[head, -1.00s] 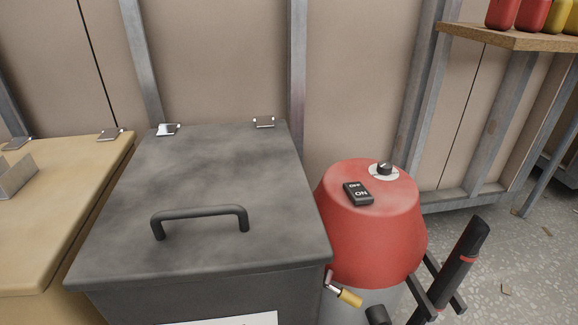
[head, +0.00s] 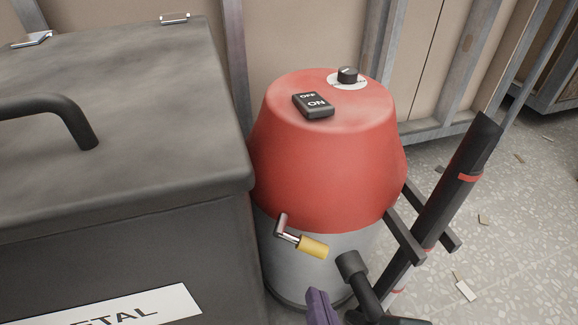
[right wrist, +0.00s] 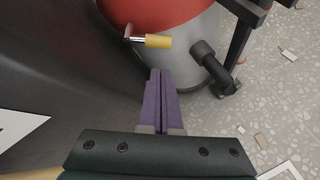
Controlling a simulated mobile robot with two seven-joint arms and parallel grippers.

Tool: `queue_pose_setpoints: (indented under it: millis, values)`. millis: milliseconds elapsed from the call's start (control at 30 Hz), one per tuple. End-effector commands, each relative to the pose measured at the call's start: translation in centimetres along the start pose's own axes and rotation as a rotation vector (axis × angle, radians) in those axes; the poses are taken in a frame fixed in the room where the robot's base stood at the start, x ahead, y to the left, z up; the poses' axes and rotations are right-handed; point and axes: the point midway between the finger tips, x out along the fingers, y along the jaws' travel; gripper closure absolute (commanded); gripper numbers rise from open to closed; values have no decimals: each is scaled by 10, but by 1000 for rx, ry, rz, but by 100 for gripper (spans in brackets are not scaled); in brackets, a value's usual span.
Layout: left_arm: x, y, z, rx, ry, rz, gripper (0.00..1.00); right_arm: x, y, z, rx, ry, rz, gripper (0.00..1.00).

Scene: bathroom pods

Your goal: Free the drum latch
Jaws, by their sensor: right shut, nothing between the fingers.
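The drum is a grey canister (head: 350,250) with a red domed lid (head: 325,160). Its latch (head: 312,246) sits on the side below the red lid, a metal crank with a yellow grip. The latch also shows in the right wrist view (right wrist: 157,41), ahead of the fingers and slightly left of them. My right gripper (head: 318,296) shows purple fingertips at the bottom of the head view, below the latch and apart from it. In the right wrist view its fingers (right wrist: 160,75) are shut with nothing between them. My left gripper is not in view.
A dark metal bin (head: 120,190) with a black handle (head: 60,112) stands close on the left of the drum. A black hose port (head: 352,268) juts out right of the latch. A black tube (head: 455,190) stands at the right. Floor (head: 520,230) beyond is mostly open with scraps.

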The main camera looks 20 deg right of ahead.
Motion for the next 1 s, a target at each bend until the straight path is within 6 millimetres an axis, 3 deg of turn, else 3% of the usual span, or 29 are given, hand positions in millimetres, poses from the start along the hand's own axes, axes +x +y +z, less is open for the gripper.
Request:
queue_pose_setpoints:
  millis: [200,433,600,1000]
  values:
    - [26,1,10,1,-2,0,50,44,-2,-4,1,-2,1,100]
    - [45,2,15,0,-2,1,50,78,-1,-3,1,1,0,100]
    - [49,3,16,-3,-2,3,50,88,0,-2,0,3,0,100]
    - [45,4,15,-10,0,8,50,87,0,1,0,4,-1,100]
